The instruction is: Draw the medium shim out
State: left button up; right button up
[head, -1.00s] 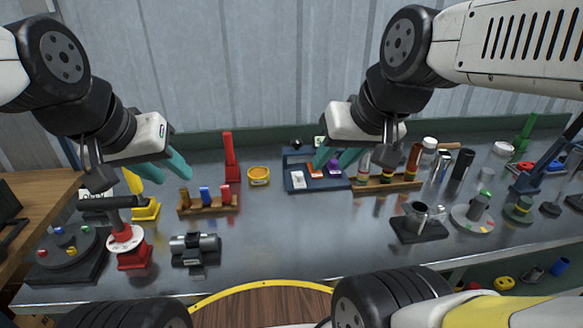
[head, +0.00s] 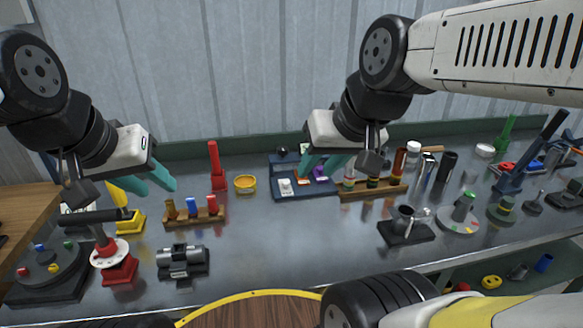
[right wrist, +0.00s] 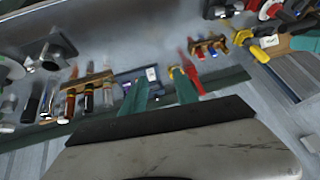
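A dark blue tray (head: 283,194) in the middle of the bench holds a white piece (head: 286,187), an orange piece (head: 303,181) and a purple piece (head: 320,174). I cannot tell which piece, if any, is the medium shim. My right gripper (head: 320,167) is open above this tray and hides part of it. In the right wrist view its two green fingers (right wrist: 159,92) stand apart with nothing between them, and the tray (right wrist: 124,76) shows beyond them. My left gripper (head: 151,183) is open and empty at the left, near a yellow stand (head: 131,224).
A wooden rack (head: 210,216) with orange, blue and red blocks stands left of the tray. A wooden rack with tubes (head: 372,189) adjoins the tray's right side. The front middle of the bench is clear.

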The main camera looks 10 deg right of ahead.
dwell(0.4)
jog(key=w+d+f+n+g, duration=0.1)
jog(key=w+d+f, duration=0.15)
jog(key=w, duration=0.65)
jog(key=w+d+f+n+h, duration=0.1)
jog(key=w+f, duration=0.2)
jog(key=w, duration=0.6)
jog(key=w+d+f+n+g, duration=0.1)
jog(key=w+d+f, duration=0.15)
jog(key=w, duration=0.65)
jog(key=shift+n+y, duration=0.3)
jog(key=shift+n, duration=0.1)
jog(key=shift+w+d+f, duration=0.1)
jog(key=shift+w+f, duration=1.5)
jog(key=shift+f, duration=1.15)
jog(key=shift+w+d+f, duration=0.15)
jog(key=shift+w+f, duration=1.5)
jog(key=shift+f, duration=1.05)
jog(key=shift+w+d+f, duration=0.1)
jog(key=shift+w+f, duration=1.5)
jog(key=shift+f, duration=1.15)
grip_shut()
